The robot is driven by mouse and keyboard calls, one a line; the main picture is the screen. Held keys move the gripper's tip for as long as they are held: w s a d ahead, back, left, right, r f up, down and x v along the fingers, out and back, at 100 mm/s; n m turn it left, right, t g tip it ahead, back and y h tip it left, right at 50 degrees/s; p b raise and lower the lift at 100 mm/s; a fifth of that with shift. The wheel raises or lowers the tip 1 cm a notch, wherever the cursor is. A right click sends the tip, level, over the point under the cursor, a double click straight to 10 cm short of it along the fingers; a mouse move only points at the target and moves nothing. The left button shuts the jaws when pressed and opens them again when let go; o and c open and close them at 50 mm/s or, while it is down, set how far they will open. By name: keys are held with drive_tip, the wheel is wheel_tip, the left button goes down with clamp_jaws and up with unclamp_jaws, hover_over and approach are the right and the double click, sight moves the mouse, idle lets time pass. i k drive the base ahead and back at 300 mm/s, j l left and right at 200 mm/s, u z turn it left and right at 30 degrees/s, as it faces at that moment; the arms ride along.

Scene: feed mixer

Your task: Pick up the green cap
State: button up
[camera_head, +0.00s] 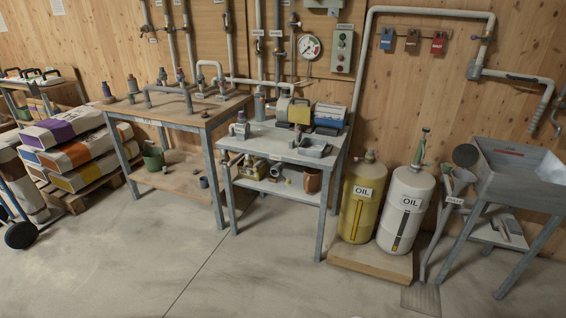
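I cannot pick out a green cap with certainty. A slim green fitting (422,147) stands upright on top of the white oil tank (404,212); it is too small to tell whether it is a cap. A dark green pot (153,157) sits on the lower shelf of the left wooden-topped bench (170,104). My gripper is not in view.
A yellow oil tank (357,203) stands beside the white one on a low wooden platform (372,263). A smaller grey table (268,140) holds a motor and parts. A hopper (515,179) stands at the right, stacked sacks (72,147) at the left. The front floor (190,265) is mostly clear.

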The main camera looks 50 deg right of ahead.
sight(132, 100)
drive_tip(key=i+u, duration=0.25)
drive_tip(key=i, duration=1.75)
drive_tip(key=i+z, duration=0.2)
drive_tip(key=i, duration=0.25)
drive_tip(key=i+j+z, duration=0.2)
drive_tip(key=i, duration=0.25)
drive_tip(key=i+j+z, duration=0.2)
drive_tip(key=i, duration=0.25)
drive_tip(key=i+j+z, duration=0.2)
drive_tip(key=i, duration=0.2)
